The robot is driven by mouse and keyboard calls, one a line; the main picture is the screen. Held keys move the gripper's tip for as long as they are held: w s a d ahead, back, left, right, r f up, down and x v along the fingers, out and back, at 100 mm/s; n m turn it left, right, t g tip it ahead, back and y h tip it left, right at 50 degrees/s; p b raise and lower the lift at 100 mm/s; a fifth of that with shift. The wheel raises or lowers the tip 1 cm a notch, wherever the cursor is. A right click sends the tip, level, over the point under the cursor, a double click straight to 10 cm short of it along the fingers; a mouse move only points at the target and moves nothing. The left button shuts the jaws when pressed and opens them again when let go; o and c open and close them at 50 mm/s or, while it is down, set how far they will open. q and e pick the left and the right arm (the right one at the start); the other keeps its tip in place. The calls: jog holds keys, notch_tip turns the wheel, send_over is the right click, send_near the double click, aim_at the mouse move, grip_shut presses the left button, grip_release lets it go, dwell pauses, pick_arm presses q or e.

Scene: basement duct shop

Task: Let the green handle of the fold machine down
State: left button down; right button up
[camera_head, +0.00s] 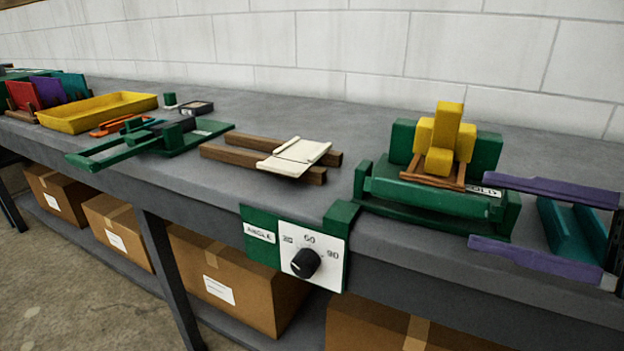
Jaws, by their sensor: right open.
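The fold machine (430,212) is the green unit at the right of the bench, with a partly covered white label ending in "OLD". A long green bar (420,191) runs across its front, low and roughly level; I cannot tell for sure whether this is the handle. Brown wooden strips and yellow blocks (447,125) sit on it, before taller green blocks. My right gripper (480,211) comes in from the right edge, its two purple fingers wide apart and empty. Its fingertips overlap the machine's right end; contact is unclear. My left gripper is out of view.
A teal channel piece (575,238) shows beyond my right fingers. An angle dial (305,262) hangs on the bench's front edge. Wooden bars (230,156) with a cream sheet (295,157), another green tool (150,143) and a yellow tray (97,112) lie leftward.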

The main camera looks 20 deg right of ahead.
aim_at(372, 185)
jog(key=x, duration=0.7)
jog(key=shift+w, duration=0.1)
grip_shut()
dwell(1.2)
